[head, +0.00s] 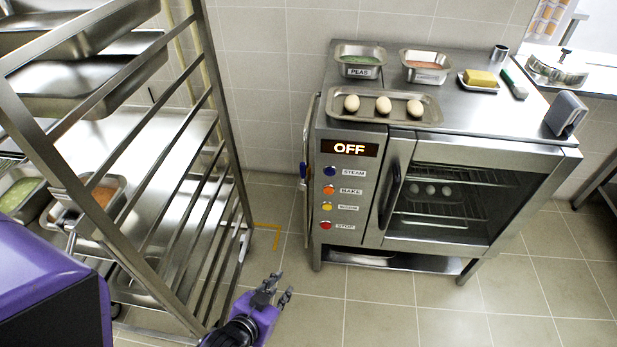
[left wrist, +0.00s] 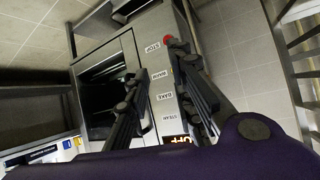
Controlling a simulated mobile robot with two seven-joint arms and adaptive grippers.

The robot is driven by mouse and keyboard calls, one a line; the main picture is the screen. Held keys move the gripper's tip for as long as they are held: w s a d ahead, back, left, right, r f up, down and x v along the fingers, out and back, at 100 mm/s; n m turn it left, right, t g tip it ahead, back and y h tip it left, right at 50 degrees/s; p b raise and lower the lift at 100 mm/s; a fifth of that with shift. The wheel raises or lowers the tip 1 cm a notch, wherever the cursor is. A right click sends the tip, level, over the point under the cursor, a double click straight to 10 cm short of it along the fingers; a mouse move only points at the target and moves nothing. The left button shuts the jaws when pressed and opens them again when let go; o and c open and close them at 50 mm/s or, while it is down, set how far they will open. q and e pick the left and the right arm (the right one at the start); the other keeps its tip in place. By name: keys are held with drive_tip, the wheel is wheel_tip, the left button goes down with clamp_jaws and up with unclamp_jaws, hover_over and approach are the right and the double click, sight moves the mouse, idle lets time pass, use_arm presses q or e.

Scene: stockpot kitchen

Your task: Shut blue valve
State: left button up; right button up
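The blue valve (head: 302,170) is a small blue handle on a thin vertical pipe at the left side of the oven, left of the control panel. How its handle is turned is too small to tell. My left gripper (head: 281,284) is low in front of the oven, between it and the rack, apart from the valve. In the left wrist view its two fingers (left wrist: 159,60) are spread with nothing between them. The oven panel shows beyond them, and I cannot make out the valve there. My right gripper is not in view.
The steel oven (head: 400,140) has an OFF display (head: 349,147) and several coloured buttons beside the valve pipe. A tray of eggs (head: 425,110) lies on top. A metal rack (head: 215,140) with pans stands at the left. The floor (head: 400,315) in front is clear.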

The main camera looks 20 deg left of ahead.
use_arm(q)
drive_tip(key=w+a+f+t+b, duration=0.1)
drive_tip(key=w+b, duration=0.1)
drive_tip(key=w, duration=0.5)
drive_tip(key=n+t+y+b, duration=0.1)
drive_tip(key=t+b, duration=0.4)
drive_tip(key=b, duration=0.3)
approach(302, 170)
wheel_tip(302, 170, down, 4)
drive_tip(key=w+d, duration=0.2)
drive_tip(key=d, duration=0.1)
drive_tip(key=shift+n+t+y, duration=0.5)
drive_tip(key=shift+n, duration=0.2)
drive_tip(key=w+a+r, duration=0.1)
drive_tip(key=w, duration=0.1)
drive_tip(key=w+a+r, duration=0.1)
drive_tip(key=w, duration=0.2)
drive_tip(key=w+a+r+b, duration=0.1)
drive_tip(key=w, duration=0.2)
drive_tip(key=shift+a, duration=0.2)
drive_tip(key=shift+w, duration=0.55)
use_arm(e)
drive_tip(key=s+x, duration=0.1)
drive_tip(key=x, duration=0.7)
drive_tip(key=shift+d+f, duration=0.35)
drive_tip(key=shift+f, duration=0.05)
use_arm(q)
clamp_jaws()
